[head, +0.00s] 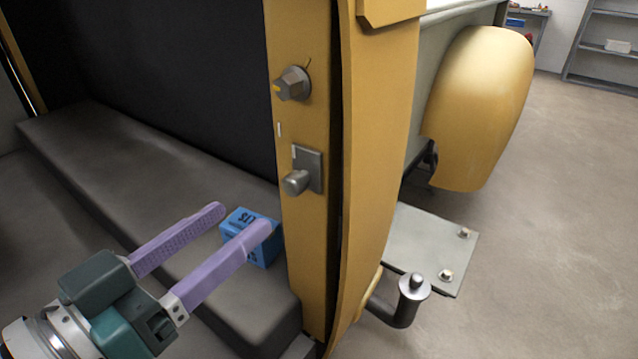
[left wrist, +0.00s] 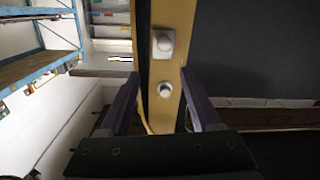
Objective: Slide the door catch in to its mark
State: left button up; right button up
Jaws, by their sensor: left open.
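The door catch (head: 297,183) is a grey round knob on a small grey plate on the yellow door post (head: 309,250). A short white line shows at the plate's upper left. A white mark (head: 279,129) is on the post, above and left of the plate. The catch also shows in the left wrist view (left wrist: 163,43), near the top. My left gripper (head: 242,217), with purple fingers, is open and empty, below and left of the catch, apart from it. In the left wrist view the post lies between its fingers (left wrist: 159,75). My right gripper is not in view.
A grey rotary knob (head: 291,84) with a yellow pointer sits above the catch on the post. A blue box (head: 262,248) on the dark seat (head: 140,160) is partly behind a left finger. The yellow door edge (head: 375,160) stands right of the post; a metal step plate (head: 425,245) is beyond.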

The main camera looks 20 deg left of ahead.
aim_at(288, 187)
pick_arm(q)
jog(key=x, duration=0.3)
jog(key=f+b+x, duration=0.1)
jog(key=x, duration=0.5)
jog(key=shift+w+a+f, duration=0.3)
jog(key=shift+w+f, duration=0.05)
grip_shut()
dwell(1.1)
